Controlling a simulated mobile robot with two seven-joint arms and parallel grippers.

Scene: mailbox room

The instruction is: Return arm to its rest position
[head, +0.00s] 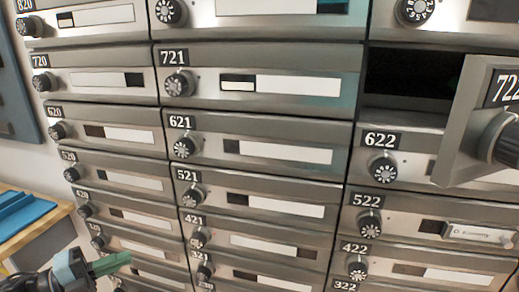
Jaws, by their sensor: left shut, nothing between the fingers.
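My left gripper (112,264) is at the lower left, its green-tipped fingers shut and empty. It is in front of the lower mailboxes of the left column; I cannot tell whether it touches them. The bank of grey metal mailboxes fills most of the view. The mailbox door numbered 722 (478,125) stands open at the right, swung out from a dark compartment (412,84). My right gripper is not in view.
Dial knobs stick out from the boxes, such as the one on 622 (384,169) and the one on 721 (179,83). A wooden table (36,228) with a blue object (22,212) stands at the left. A label reading 522 (367,200) sits below 622.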

